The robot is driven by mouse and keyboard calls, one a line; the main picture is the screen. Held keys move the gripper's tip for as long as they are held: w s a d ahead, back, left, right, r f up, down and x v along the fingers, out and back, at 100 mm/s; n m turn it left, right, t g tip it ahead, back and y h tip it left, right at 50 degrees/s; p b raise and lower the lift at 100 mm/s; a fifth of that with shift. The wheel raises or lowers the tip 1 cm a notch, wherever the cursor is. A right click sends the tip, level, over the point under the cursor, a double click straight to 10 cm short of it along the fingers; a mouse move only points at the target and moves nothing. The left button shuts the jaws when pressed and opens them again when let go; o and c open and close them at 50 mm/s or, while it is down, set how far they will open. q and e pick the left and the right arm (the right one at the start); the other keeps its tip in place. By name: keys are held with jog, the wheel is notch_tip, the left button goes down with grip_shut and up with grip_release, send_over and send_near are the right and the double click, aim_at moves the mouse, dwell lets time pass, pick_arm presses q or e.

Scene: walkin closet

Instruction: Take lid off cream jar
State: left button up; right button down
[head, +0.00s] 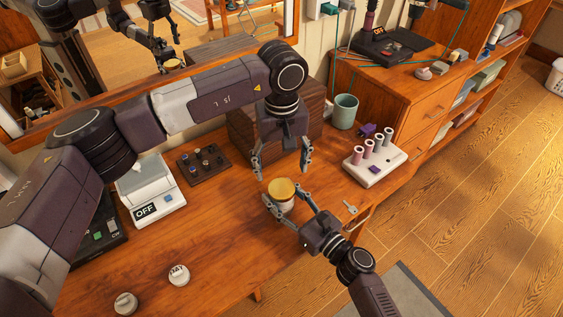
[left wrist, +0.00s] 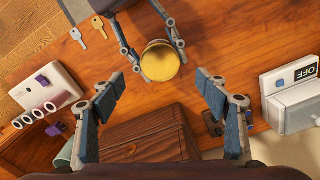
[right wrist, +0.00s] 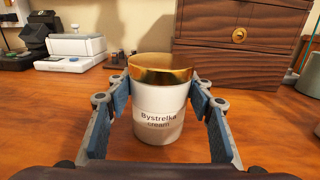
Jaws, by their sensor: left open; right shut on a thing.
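The cream jar (right wrist: 158,118) is white, labelled "Bystrelka cream", and stands upright on the wooden desk. Its gold lid (right wrist: 162,68) sits on top; in the right wrist view it looks slightly uneven along its lower edge. The lid also shows in the head view (head: 282,188) and in the left wrist view (left wrist: 160,62). My right gripper (head: 284,204) is shut on the jar's body from its two sides, below the lid. My left gripper (head: 281,170) is open and empty, pointing down above and just behind the jar, apart from the lid.
A wooden box (head: 250,130) stands behind the jar. A white stand with rolls (head: 375,162) and keys (head: 350,207) lie to the right. A label printer (head: 150,190) and dark tray (head: 204,163) are at left. The desk's front middle is clear.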

aim_at(282, 188)
pick_arm(q)
notch_tip(282, 188, down, 7)
jog(key=shift+r, duration=0.1)
jog(key=shift+c, duration=0.3)
